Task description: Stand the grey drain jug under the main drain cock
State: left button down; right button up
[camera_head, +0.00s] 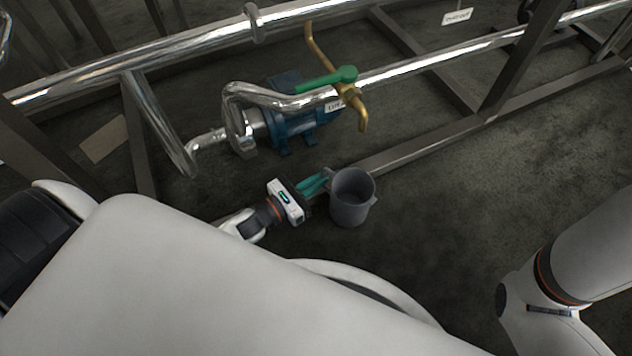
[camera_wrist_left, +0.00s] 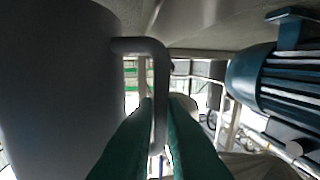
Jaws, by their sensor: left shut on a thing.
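The grey drain jug (camera_head: 352,199) is upright and low near the floor, in front of the pipe frame; I cannot tell whether its base touches the floor. My left gripper (camera_head: 318,183) is shut on its handle from the left. In the left wrist view the jug (camera_wrist_left: 50,90) fills the left side, and the green fingers (camera_wrist_left: 160,140) close on its grey handle (camera_wrist_left: 160,85). A brass cock (camera_head: 350,92) with a green lever (camera_head: 328,80) sits on the pipe above and behind the jug. The cock's spout points down, further back than the jug. My right gripper is out of view.
A blue pump (camera_head: 290,125) stands behind the jug and also shows in the left wrist view (camera_wrist_left: 275,80). A steel frame rail (camera_head: 420,143) runs low behind the jug. Shiny pipes (camera_head: 190,48) cross above. Open floor lies right of the jug.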

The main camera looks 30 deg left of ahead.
pick_arm(q)
jog(key=shift+f+b, duration=0.45)
jog(key=shift+f, duration=0.1)
jog(key=c, duration=1.5)
grip_release()
jog(key=shift+r, duration=0.1)
jog(key=shift+r+p, duration=0.2)
jog(key=shift+p, duration=0.1)
jog(key=shift+r+p, duration=0.4)
jog(key=shift+r, duration=0.05)
jog(key=p+v, duration=0.4)
jog(key=v, duration=0.8)
jog(key=shift+f, duration=0.2)
jog(key=shift+d, duration=0.1)
